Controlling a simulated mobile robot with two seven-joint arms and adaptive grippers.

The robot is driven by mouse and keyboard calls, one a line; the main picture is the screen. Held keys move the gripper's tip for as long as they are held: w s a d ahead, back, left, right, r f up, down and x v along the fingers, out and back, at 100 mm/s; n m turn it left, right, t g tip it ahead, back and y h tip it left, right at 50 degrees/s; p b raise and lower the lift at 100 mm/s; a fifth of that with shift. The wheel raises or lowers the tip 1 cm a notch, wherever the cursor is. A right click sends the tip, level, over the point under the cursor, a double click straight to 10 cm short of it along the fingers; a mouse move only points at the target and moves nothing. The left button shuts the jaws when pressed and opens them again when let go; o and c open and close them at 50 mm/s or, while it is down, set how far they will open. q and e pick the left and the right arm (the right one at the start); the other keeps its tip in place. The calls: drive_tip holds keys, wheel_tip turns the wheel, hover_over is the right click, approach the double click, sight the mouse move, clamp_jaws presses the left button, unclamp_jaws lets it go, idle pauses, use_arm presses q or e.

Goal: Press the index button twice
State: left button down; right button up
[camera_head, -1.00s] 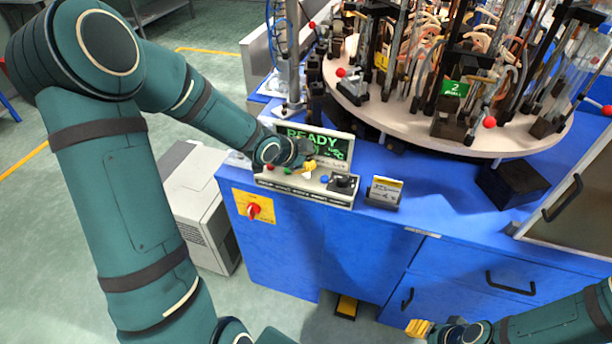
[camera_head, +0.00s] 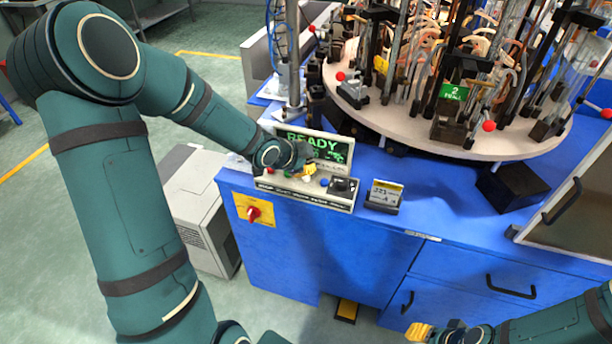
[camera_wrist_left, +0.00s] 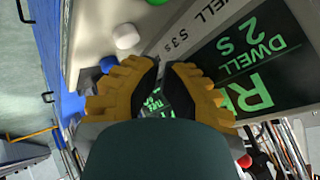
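The control box (camera_head: 300,193) stands at the blue cabinet's front edge with a row of coloured buttons. Its screen (camera_head: 325,148) reads READY in green. I see a red button (camera_head: 269,170), a green one (camera_head: 288,173), a white one (camera_head: 306,178), a blue one (camera_head: 324,182) and a black knob (camera_head: 343,185). No label naming the index button is readable. The wrist view shows the white button (camera_wrist_left: 126,36) and blue button (camera_wrist_left: 107,64) beside the fingers. My right gripper (camera_head: 420,331) is low at the right, its opening unclear.
A round carousel (camera_head: 400,125) with glassware and clamps stands behind the box. A small display stand (camera_head: 384,195) is right of the box. A red rotary switch (camera_head: 253,213) is on the cabinet front.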

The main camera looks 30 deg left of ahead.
use_arm(q)
drive_tip(key=shift+f, duration=0.1)
drive_tip(key=shift+f, duration=0.35)
